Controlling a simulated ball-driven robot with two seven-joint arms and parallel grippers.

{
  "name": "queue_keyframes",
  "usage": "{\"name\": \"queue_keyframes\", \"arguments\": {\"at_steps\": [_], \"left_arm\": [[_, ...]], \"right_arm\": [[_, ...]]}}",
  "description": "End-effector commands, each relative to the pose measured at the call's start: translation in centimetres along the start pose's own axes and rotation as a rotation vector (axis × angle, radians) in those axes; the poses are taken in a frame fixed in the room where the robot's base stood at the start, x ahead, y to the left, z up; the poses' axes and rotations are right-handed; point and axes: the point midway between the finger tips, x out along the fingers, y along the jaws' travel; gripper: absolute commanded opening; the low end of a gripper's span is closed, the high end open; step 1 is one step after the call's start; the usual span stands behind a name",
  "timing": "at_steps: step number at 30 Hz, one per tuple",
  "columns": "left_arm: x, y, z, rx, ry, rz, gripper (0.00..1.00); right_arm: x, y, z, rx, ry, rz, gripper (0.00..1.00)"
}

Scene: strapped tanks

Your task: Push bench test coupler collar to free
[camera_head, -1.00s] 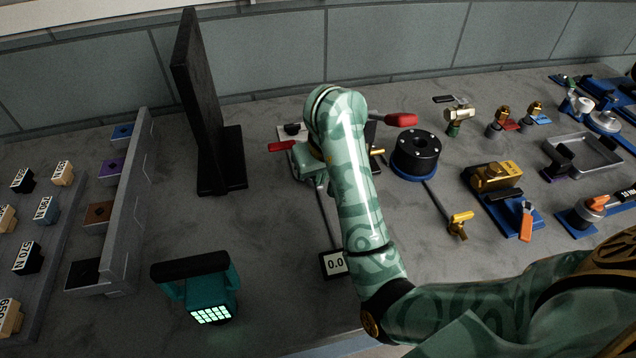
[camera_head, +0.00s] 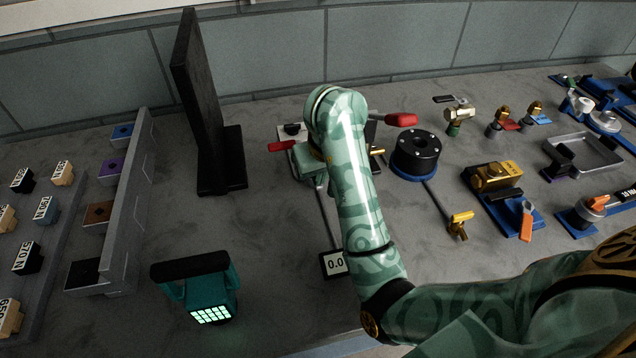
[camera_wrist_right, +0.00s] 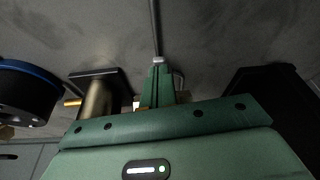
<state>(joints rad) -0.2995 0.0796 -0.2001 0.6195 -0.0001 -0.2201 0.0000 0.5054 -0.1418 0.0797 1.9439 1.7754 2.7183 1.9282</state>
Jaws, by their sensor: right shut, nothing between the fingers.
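My right gripper (camera_head: 309,166) is mostly tucked behind its own wrist in the head view, low beside a red-handled fitting (camera_head: 282,146). In the right wrist view its green fingers (camera_wrist_right: 158,88) are together with nothing between them. A brass cylinder with a black square flange (camera_wrist_right: 98,100), likely the bench test coupler, stands just left of the fingers there, with a small brass pin at its side. A gap shows between it and the fingers. In the head view my forearm hides most of it; a brass pin (camera_head: 377,152) shows past the arm. The collar's position cannot be told.
A black round block on a blue base (camera_head: 415,154) stands right of my arm. A tall black panel (camera_head: 203,110) stands left. A 0.0 display (camera_head: 334,263) and a teal keypad device (camera_head: 205,288) are nearer. Valves and a grey tray (camera_head: 583,155) fill the right side.

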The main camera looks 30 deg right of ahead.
Motion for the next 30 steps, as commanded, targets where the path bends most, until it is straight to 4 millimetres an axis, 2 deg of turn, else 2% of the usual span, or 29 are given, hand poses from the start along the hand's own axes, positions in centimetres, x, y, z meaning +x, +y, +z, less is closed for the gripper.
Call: {"name": "queue_keyframes", "arguments": {"at_steps": [9, 13, 30], "left_arm": [[0.7, 0.1, 0.3, 0.000, -0.006, 0.002, 0.36], [0.5, 0.0, 0.2, 0.000, -0.004, 0.001, 0.36], [-3.2, -0.4, -1.0, 0.000, 0.023, -0.008, 0.36]], "right_arm": [[0.8, 0.0, 0.2, 0.001, -0.001, 0.000, 0.00], [0.5, 0.0, 0.1, 0.001, 0.001, 0.000, 0.00], [-4.2, 0.0, -1.3, 0.000, 0.002, -0.001, 0.00]]}}
